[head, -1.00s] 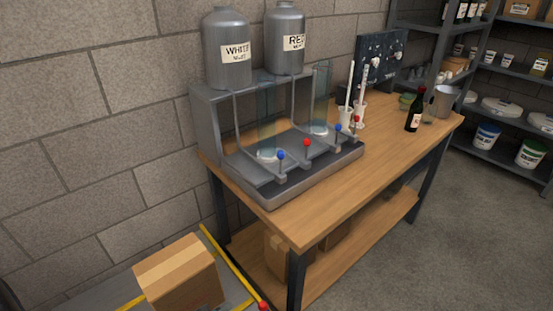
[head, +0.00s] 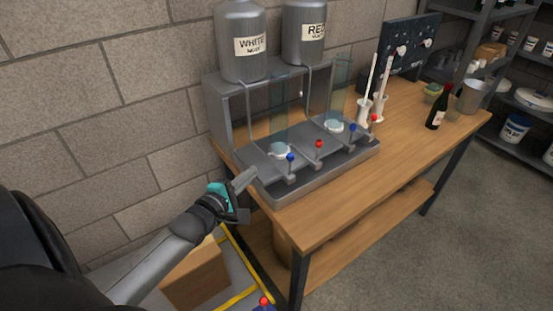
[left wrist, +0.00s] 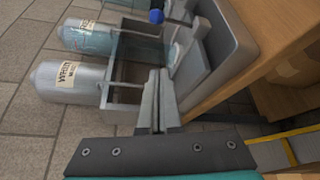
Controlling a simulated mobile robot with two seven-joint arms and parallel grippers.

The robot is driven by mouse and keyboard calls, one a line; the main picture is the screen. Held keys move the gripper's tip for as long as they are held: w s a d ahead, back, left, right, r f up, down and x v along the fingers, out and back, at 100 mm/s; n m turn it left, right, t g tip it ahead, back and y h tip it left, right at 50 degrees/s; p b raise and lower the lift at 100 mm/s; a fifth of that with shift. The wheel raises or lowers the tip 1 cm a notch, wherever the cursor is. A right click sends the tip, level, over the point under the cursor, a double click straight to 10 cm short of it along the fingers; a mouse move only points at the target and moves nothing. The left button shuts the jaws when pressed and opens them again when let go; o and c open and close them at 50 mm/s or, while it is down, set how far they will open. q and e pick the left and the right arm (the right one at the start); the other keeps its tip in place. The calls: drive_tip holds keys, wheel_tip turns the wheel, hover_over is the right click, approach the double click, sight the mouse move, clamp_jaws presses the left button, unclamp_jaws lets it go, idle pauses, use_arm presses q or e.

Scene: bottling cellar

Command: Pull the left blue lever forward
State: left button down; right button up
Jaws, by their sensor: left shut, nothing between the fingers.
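The left blue lever (head: 290,158) stands upright at the front left of the grey filling machine (head: 262,188) on the wooden table. Its blue knob (left wrist: 156,16) shows near the top of the left wrist view, beyond my fingertips. A red lever (head: 319,145) stands to its right, then another blue lever (head: 352,129) and another red lever (head: 374,119). My left gripper (head: 246,178) is shut and empty, left of the left blue lever and apart from it, by the machine's left end. Its closed fingers (left wrist: 158,76) point toward the machine in the left wrist view. My right gripper is not in view.
Two grey tanks labelled white (head: 241,42) and red (head: 305,32) sit above the machine. A dark bottle (head: 438,108) and a metal jug (head: 473,96) stand at the table's right. A cardboard box (head: 196,275) is below my left arm. The table front (head: 335,205) is clear.

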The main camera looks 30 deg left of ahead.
sight(290, 165)
use_arm(q)
drive_tip(key=w+b, duration=0.1)
drive_tip(key=w, duration=0.2)
drive_tip(key=w+f, duration=0.1)
drive_tip(key=w, duration=0.2)
drive_tip(key=w+b, duration=0.1)
drive_tip(key=w, duration=0.3)
drive_tip(key=shift+a+f+b, duration=0.3)
drive_tip(key=shift+a+f, duration=0.05)
drive_tip(key=d, duration=0.1)
drive_tip(key=d+r, duration=0.1)
drive_tip(key=s+d+p, duration=0.1)
drive_tip(key=shift+d+r, duration=0.25)
drive_tip(key=shift+d, duration=0.1)
